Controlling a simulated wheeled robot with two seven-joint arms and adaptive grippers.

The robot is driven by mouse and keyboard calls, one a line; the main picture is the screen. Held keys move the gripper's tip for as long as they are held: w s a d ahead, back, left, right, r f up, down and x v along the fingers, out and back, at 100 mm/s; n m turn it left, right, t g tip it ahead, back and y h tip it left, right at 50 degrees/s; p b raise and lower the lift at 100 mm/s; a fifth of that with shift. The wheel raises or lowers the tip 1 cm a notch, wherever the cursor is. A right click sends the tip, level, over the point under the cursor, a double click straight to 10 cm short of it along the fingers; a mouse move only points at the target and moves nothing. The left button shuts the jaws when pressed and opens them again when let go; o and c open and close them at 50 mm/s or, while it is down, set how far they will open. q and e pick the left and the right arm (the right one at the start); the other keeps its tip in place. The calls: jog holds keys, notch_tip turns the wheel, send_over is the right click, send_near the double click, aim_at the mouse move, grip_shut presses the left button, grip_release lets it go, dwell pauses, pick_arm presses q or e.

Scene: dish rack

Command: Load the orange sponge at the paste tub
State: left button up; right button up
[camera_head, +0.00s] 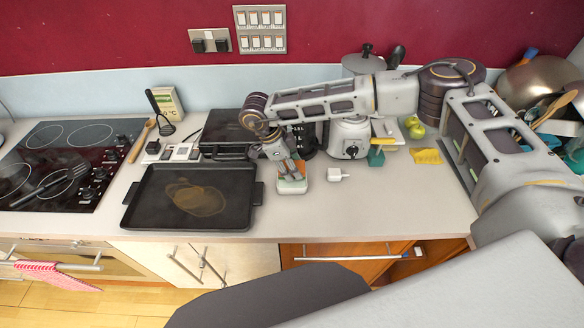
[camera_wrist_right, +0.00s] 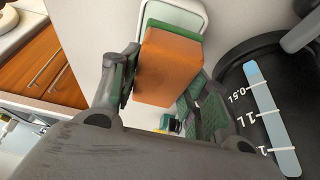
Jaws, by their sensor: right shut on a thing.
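My right gripper (camera_head: 291,172) points down over the counter and is shut on the orange sponge (camera_wrist_right: 168,70), which has a green scouring layer along one side. In the right wrist view the gripper (camera_wrist_right: 163,95) has one finger on each side of the sponge. The pale, white-rimmed paste tub (camera_head: 293,187) is directly under the gripper in the head view. Its rim (camera_wrist_right: 204,22) shows behind the sponge in the wrist view. The sponge covers much of the tub, and I cannot tell whether they touch. My left gripper is out of view.
A black tray (camera_head: 150,207) with a brown stain lies left of the tub. A small white object (camera_head: 338,175) sits close on its right. A dark jug (camera_wrist_right: 235,75) is near the right finger. A yellow cloth (camera_head: 426,156) lies farther right; the counter front is clear.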

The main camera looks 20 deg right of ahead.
aim_at(297, 165)
jog(key=shift+r+p, duration=0.75)
jog(key=shift+r, duration=1.25)
jog(key=shift+n, duration=0.3)
